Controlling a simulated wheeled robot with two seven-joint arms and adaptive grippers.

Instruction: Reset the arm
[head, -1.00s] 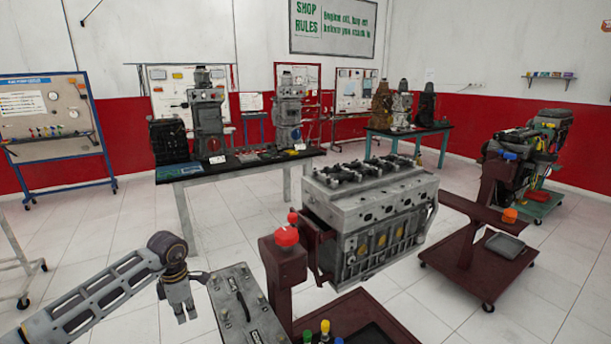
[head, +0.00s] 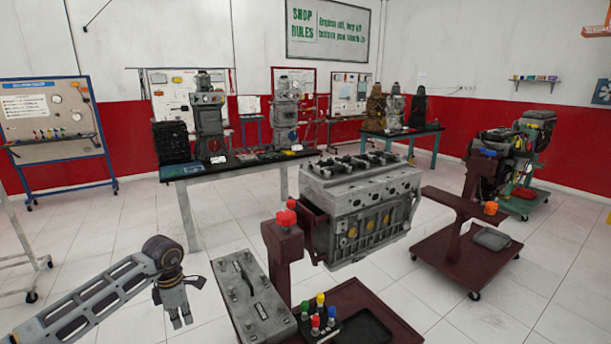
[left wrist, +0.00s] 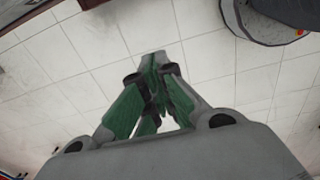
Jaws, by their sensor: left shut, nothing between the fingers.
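My left gripper (head: 180,314) hangs at the end of my left arm at the lower left of the head view, fingers pointing down. In the left wrist view its green-sided fingers (left wrist: 157,75) are together with nothing between them, over white floor tiles. The engine block (head: 362,205) sits on a dark red stand with a red knob (head: 286,218). My right gripper is not in view.
Small bottles with coloured caps (head: 318,312) stand on the stand's tray. A dark red wheeled cart (head: 465,262) is at the right. A long table (head: 240,172) with machines is behind. Open floor lies left of the panel.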

